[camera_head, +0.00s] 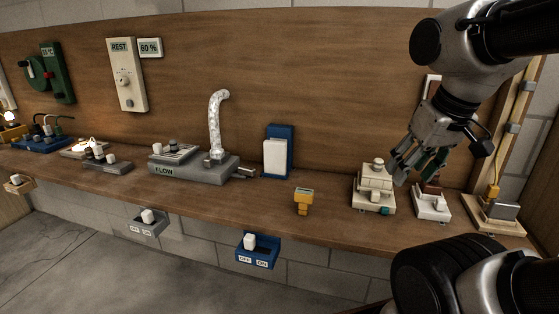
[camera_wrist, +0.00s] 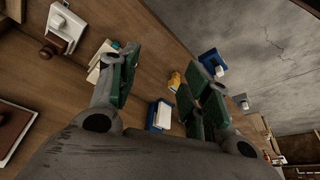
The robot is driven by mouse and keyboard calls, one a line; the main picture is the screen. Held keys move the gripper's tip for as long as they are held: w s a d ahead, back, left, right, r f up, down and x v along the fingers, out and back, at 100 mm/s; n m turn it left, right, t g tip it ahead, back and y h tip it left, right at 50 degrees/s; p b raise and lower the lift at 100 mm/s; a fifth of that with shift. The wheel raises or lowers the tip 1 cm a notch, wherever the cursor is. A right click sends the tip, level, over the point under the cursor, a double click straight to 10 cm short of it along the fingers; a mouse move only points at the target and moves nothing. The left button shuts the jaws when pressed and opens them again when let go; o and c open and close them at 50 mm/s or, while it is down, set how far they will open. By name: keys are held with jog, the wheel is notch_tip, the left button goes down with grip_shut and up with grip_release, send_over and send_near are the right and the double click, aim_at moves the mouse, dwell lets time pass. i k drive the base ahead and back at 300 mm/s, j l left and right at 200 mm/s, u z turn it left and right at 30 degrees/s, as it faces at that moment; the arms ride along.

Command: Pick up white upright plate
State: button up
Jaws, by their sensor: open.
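The white upright plate (camera_head: 275,158) stands in a blue holder (camera_head: 289,140) at the back of the bench, near the wall. In the wrist view the white plate (camera_wrist: 163,116) shows between the bases of my fingers, in its blue holder. My gripper (camera_head: 402,167) is open and empty. It is well to the right of the plate, above and close beside a cream stepped device (camera_head: 374,186). In the wrist view the two green-padded fingers of my gripper (camera_wrist: 166,75) are spread wide. I cannot tell whether the fingers touch the cream device.
A yellow block (camera_head: 303,200) stands on the bench between the plate and the cream device. A grey FLOW unit (camera_head: 190,170) with a clear bent pipe is left of the plate. A white switch (camera_head: 432,204) is at right. Blue (camera_head: 257,250) and grey switch boxes hang off the front edge.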

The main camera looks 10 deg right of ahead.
aim_at(275, 152)
jog(key=i+j+z, duration=0.15)
jog(key=j, duration=0.2)
jog(key=i+j+z, duration=0.3)
jog(key=j, duration=0.45)
jog(key=i+j+z, duration=0.15)
jog(key=j, duration=0.25)
jog(key=i+l, duration=0.05)
